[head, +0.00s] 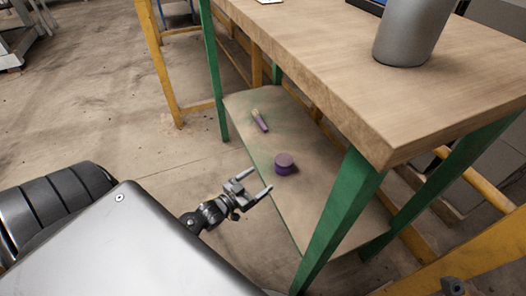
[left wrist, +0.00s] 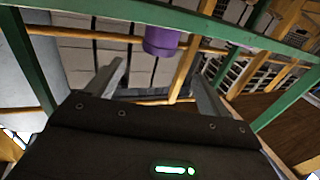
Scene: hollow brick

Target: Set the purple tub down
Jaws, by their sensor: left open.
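The purple tub (head: 285,164) is a short round tub standing upright on the lower wooden shelf (head: 316,189) of the workbench, near its front edge. In the left wrist view the tub (left wrist: 161,41) shows beyond the fingers, between their lines, with a gap. My left gripper (head: 260,180) is open and empty, just short of the tub at the shelf's front edge, with its fingers pointing towards the shelf. My right gripper is not in view.
A purple-handled tool (head: 260,121) lies farther back on the shelf. The thick bench top (head: 315,50) overhangs it, with a grey cylinder (head: 412,30) on top. A green leg (head: 340,215) stands right of the tub. Shelf between tub and leg is bare.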

